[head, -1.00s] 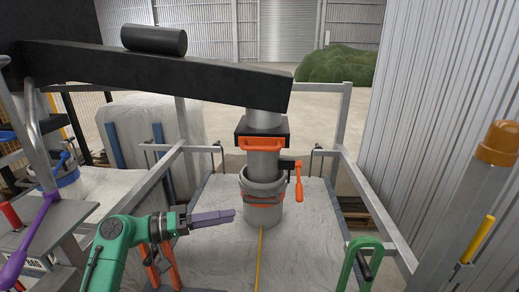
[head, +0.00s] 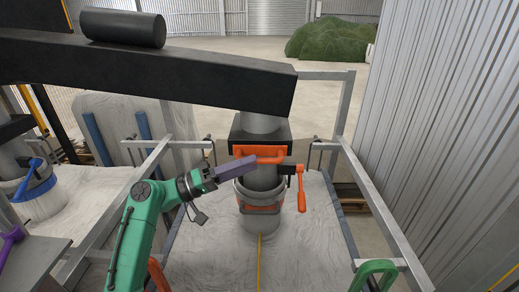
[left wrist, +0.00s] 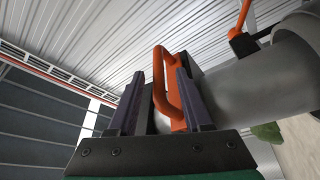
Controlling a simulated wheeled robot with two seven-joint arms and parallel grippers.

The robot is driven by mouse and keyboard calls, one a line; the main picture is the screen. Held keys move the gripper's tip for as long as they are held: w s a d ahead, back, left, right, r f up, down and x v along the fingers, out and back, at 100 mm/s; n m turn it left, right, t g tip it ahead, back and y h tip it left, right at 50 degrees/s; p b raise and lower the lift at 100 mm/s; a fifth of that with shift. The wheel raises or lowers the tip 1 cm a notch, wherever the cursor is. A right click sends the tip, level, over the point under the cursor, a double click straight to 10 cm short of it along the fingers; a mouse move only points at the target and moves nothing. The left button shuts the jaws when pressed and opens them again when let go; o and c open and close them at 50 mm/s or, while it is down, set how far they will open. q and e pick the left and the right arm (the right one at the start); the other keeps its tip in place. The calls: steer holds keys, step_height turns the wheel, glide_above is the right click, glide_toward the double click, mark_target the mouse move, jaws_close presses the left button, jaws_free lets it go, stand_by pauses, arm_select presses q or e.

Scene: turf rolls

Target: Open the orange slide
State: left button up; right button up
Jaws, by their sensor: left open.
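The orange slide handle (head: 272,159) is a bar on the front of a black block (head: 241,137) on the grey vertical pipe (head: 262,178). My left gripper (head: 252,164), with purple fingers on a green arm, is open with its tips at the left part of the handle. In the left wrist view the handle (left wrist: 160,80) shows between the two spread fingers. I cannot tell whether the tips reach past the bar or touch it. The fingers partly hide the handle in the head view. My right gripper is not in view.
An orange lever (head: 302,197) hangs just right of the pipe. A strapped collar (head: 262,207) joins the pipe to the white bag (head: 215,255) below. Grey frame rails (head: 375,200) flank the bag. A black beam (head: 160,65) crosses above. A green loop (head: 377,267) stands lower right.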

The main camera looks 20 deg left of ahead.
mark_target(260, 161)
arm_select(q)
steer(key=x, duration=0.1)
steer(key=p+x, duration=0.1)
steer(key=x, duration=0.1)
steer(key=shift+d+r, duration=0.1)
steer(key=shift+r, duration=0.15)
steer(key=shift+w+d+f, duration=0.1)
steer(key=shift+d+f, duration=0.05)
steer(key=shift+d, duration=0.15)
steer(key=shift+a, duration=0.1)
jaws_close()
steer(key=shift+f, duration=0.1)
stand_by(0.7)
